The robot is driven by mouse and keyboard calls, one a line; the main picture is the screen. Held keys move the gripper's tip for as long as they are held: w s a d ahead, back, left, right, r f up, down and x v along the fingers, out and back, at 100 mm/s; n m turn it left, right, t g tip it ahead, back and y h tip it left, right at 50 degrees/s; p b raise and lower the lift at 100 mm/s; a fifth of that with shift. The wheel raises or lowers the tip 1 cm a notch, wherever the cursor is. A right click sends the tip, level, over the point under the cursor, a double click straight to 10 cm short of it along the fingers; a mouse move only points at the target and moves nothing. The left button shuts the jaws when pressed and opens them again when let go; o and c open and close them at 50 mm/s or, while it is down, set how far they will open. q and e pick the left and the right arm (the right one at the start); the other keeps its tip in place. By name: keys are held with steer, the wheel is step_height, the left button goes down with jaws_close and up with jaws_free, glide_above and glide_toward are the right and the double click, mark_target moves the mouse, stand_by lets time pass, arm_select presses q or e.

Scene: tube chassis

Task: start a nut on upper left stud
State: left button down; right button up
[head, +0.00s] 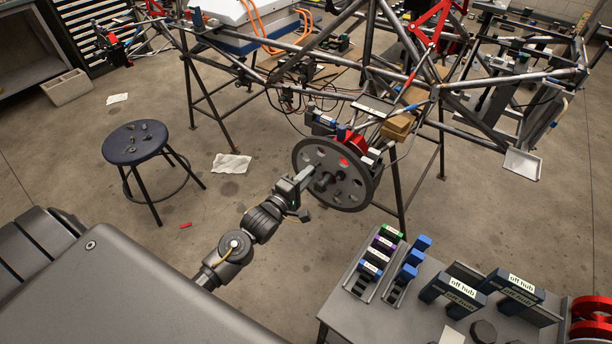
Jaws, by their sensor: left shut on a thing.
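The round grey wheel hub disc (358,192), with holes around its face and a dark centre, is mounted on the tube chassis (470,137). My left gripper (303,177) reaches up from the lower left to the upper left part of the disc face. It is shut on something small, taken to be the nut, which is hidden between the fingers. The studs are too small to make out, and the gripper covers part of that side. I cannot tell whether the nut touches a stud. My right gripper is not in view.
A grey table (421,322) at lower right holds coloured labelled blocks and "off hub" racks (455,291). A dark blue stool (128,152) with small parts stands at left. Chassis stand legs (398,190) are behind the disc. The floor between stool and disc is mostly free.

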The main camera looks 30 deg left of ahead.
arm_select(q)
steer(key=shift+w, duration=0.2)
stand_by(0.5)
steer(key=shift+w+d, duration=0.2)
steer(key=shift+w, duration=1.05)
steer(key=c, duration=1.1)
jaws_free()
steer(key=shift+c, duration=0.2)
steer(key=s+a, duration=0.1)
steer(key=s, duration=0.9)
steer(key=shift+s+a+b, duration=0.3)
steer(key=shift+s+b, duration=0.05)
steer(key=shift+b, duration=0.1)
